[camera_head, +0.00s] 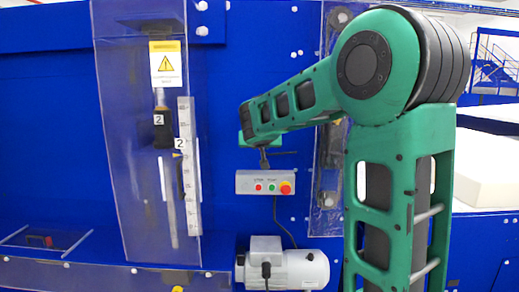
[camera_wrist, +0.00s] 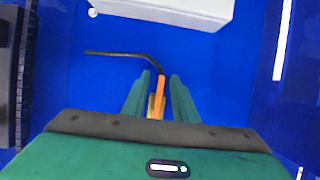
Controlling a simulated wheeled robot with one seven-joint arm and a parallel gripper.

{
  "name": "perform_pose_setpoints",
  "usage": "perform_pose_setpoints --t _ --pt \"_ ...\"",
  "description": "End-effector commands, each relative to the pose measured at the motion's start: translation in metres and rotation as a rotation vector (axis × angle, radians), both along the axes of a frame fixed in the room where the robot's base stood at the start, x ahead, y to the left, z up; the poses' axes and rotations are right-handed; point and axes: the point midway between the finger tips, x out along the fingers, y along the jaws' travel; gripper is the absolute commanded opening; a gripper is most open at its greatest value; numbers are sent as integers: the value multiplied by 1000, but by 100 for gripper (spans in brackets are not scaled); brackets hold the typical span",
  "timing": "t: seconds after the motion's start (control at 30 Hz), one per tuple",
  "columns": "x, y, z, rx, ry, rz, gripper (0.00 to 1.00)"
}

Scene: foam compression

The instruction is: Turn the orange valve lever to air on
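The orange valve lever (camera_wrist: 161,84) shows in the wrist view, pointing up the picture, with a brass-coloured part at its lower end. A thin black hose or rod (camera_wrist: 122,54) bends away to the left from near its top. My gripper (camera_wrist: 160,76) is open, with one green finger on each side of the lever. Blue shows between the lever and the fingers, so they look apart from it. In the head view the lever is hidden by my arm and gripper, above the control box.
A control box (camera_head: 243,183) with green and red buttons sits just below my gripper on the blue panel. A motor (camera_head: 300,268) stands lower down. A clear guard with a warning label (camera_head: 166,63) is at left. Another clear cover (camera_head: 327,190) is close to my arm.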

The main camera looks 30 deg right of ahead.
Motion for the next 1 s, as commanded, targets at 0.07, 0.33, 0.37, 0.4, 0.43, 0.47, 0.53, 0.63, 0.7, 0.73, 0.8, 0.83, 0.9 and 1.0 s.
perform_pose_setpoints --t 0.07,0.33,0.37,0.4,0.43,0.47,0.53,0.63,0.7,0.73,0.8,0.83,0.9,1.0 --pt "-1 1 2 0 -2 1 26" --pt "-28 20 16 0 -4 2 26" --pt "-32 23 18 0 -4 2 26" --pt "-38 27 21 -1 -4 3 26" --pt "-42 30 23 -1 -4 3 26" --pt "-47 33 25 -1 -3 3 26" --pt "-56 39 29 0 -2 1 26" --pt "-67 47 34 0 -1 2 26" --pt "-74 51 37 0 -1 1 26" --pt "-76 53 38 0 -1 1 26" --pt "-79 55 39 0 1 1 26" --pt "-80 56 40 0 1 1 26" --pt "-82 56 40 0 2 0 26" --pt "-83 57 40 0 2 0 26"
